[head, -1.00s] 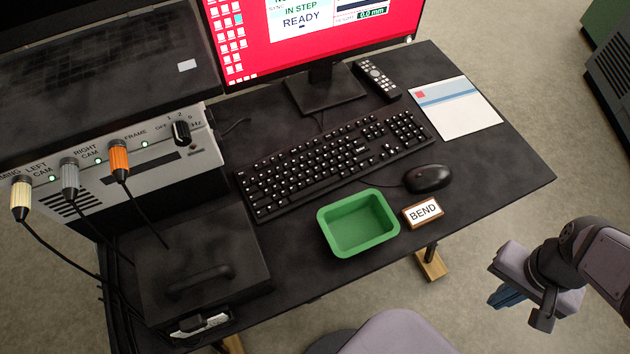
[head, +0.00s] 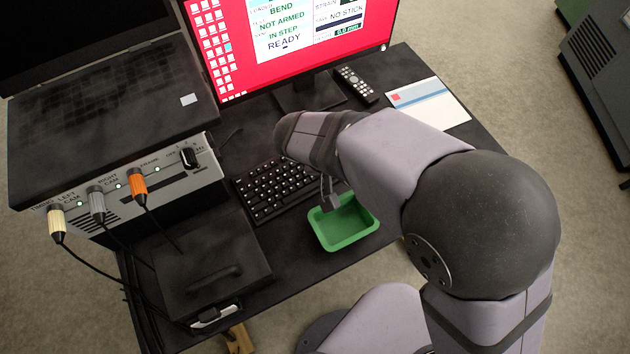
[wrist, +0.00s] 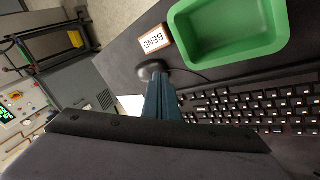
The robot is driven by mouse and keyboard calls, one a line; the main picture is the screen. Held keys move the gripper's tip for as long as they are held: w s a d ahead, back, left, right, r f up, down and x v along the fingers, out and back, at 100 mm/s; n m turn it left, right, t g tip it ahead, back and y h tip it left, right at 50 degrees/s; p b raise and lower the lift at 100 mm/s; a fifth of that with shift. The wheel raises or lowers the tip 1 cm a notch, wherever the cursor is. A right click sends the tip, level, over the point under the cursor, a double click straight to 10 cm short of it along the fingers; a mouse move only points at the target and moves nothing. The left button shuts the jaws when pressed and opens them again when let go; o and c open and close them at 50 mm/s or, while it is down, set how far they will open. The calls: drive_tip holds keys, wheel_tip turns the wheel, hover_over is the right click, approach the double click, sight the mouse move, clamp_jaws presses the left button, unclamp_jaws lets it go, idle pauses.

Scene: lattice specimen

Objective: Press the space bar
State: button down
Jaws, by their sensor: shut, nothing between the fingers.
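The black keyboard (head: 268,190) lies on the dark desk in the head view, its right part covered by my arm. It also shows along the right side of the wrist view (wrist: 255,105). I cannot clearly make out the space bar in either view. My gripper (wrist: 160,85) is shut and empty; its two blue fingers lie together in the wrist view, between the mouse and the keyboard's near end in the picture. The fingertips' height above the desk is unclear. In the head view my arm hides the fingers.
A green tray (head: 318,236) stands in front of the keyboard. The wrist view shows the mouse (wrist: 152,69) and the BEND block (wrist: 155,40). A monitor (head: 235,75), remote (head: 357,85) and paper card (head: 430,103) are behind. A dark box with a handle (head: 205,265) stands left.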

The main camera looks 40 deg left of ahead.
drive_tip(key=s+a+r+n+t+y+p, duration=0.1)
drive_tip(key=s+a+r+t+y+p, duration=0.1)
drive_tip(key=s+a, duration=0.7)
drive_tip(key=shift+s+a+r+n+t+y+p, duration=0.35)
drive_tip(key=shift+a+r+t+y, duration=0.15)
drive_tip(key=shift+a+r, duration=0.45)
drive_tip(key=shift+f, duration=0.25)
drive_tip(key=b, duration=0.5)
hover_over(301, 194)
drive_tip(key=shift+f, duration=3.55)
drive_tip(key=shift+f+b, duration=0.55)
drive_tip(key=shift+f, duration=0.25)
drive_tip(key=shift+f+b, duration=0.55)
drive_tip(key=shift+b, duration=0.25)
